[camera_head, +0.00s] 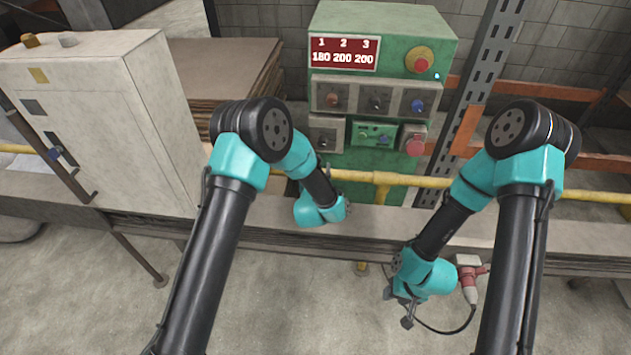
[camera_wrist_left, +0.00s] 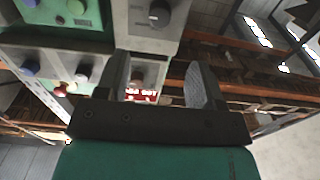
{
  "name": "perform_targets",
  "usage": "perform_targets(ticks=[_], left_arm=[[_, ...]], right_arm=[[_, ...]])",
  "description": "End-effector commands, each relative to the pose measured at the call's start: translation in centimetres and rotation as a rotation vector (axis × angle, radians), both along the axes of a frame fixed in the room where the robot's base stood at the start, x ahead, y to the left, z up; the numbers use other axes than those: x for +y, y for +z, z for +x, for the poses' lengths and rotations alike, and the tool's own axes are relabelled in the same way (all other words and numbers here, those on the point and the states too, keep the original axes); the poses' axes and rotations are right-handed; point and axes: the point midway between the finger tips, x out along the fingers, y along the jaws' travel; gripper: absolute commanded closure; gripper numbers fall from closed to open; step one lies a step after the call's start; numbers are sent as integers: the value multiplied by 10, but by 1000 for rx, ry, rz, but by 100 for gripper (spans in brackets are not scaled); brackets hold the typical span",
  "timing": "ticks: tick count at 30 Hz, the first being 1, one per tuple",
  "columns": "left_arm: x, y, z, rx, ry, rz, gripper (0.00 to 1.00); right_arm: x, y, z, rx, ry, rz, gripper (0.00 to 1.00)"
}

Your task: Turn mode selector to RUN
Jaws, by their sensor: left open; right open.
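A green control cabinet (camera_head: 385,30) stands at the back, with a grey plate and dark knob (camera_head: 326,138) at its lower left. The same knob shows at the top of the left wrist view (camera_wrist_left: 160,13). Labels are too small to read, so I cannot tell for certain which knob is the mode selector. My left gripper (camera_wrist_left: 160,85) is open and empty, facing the panel; its fingers are apart from that knob. In the head view its fingers are hidden by my own arm. My right gripper (camera_head: 400,308) is open and empty, low over the floor.
The cabinet carries a red display (camera_head: 343,55), several other knobs, a red emergency button (camera_head: 419,61) and a red mushroom button (camera_head: 414,144). A yellow pipe (camera_head: 375,177) crosses below. A grey box (camera_head: 110,110) stands left. A red and white tool (camera_head: 470,277) hangs beside my right gripper.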

Motion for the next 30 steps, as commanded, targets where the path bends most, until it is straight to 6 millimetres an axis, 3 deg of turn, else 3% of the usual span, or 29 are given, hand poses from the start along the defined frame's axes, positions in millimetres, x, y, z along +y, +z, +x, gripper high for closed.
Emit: perform_targets(ticks=[6,10,30], left_arm=[[3,0,-39,1,-1,1,38],[4,0,-52,1,0,0,38],[9,-3,-57,18,-1,4,38]], right_arm=[[0,0,0,0,0,0,57],[0,0,0,0,0,0,57],[0,0,0,0,0,0,57]])
